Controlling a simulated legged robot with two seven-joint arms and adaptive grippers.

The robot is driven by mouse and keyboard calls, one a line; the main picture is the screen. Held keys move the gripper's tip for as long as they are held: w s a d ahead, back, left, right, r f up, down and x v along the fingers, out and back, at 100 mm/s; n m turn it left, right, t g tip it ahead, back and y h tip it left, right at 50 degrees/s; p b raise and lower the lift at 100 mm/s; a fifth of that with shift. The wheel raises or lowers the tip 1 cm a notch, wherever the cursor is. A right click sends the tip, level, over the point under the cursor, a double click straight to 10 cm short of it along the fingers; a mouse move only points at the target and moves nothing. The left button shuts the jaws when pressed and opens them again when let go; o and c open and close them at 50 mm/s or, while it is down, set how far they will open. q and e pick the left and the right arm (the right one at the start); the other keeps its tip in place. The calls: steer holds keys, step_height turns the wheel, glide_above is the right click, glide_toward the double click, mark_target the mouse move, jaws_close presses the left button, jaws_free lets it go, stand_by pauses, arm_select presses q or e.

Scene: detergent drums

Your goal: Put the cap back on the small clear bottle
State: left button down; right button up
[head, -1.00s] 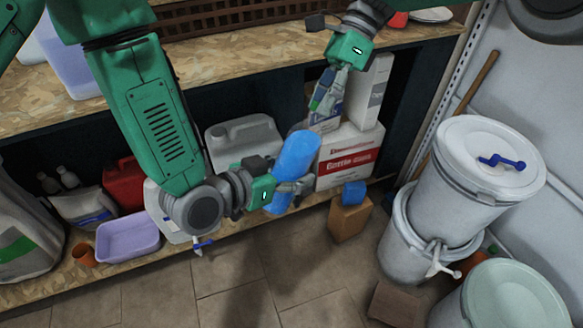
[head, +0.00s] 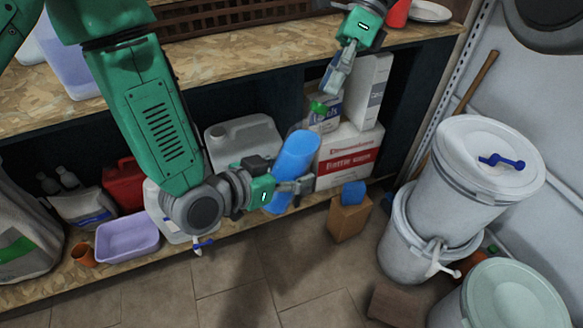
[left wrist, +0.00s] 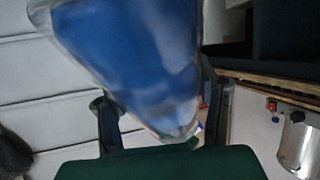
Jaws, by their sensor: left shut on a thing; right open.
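My left gripper (head: 300,186) is shut on a see-through bottle (head: 294,156) that looks full of blue liquid and is held tilted in front of the lower shelf. The bottle (left wrist: 140,55) fills the middle of the left wrist view between the fingers; its mouth cannot be made out. My right gripper (head: 337,84) is open, above and to the right of the bottle and apart from it. A small green thing (head: 318,107) shows just below its fingertips; I cannot tell whether it is the cap or what supports it.
A brown box (head: 348,219) with a small blue thing (head: 354,192) on it stands right of the bottle. Behind are a red-and-white carton (head: 346,160) and a grey jerrycan (head: 246,137). White drums (head: 470,185) stand at right.

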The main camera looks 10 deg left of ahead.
steer(key=shift+w+d+r, duration=0.15)
steer(key=shift+w+r, duration=0.05)
steer(key=shift+r, duration=0.1)
steer(key=o, duration=0.6)
steer(key=shift+c, duration=0.2)
steer(key=shift+r, duration=0.1)
step_height(320, 180, up, 10)
steer(key=shift+w, duration=0.2)
steer(key=shift+f, duration=0.2)
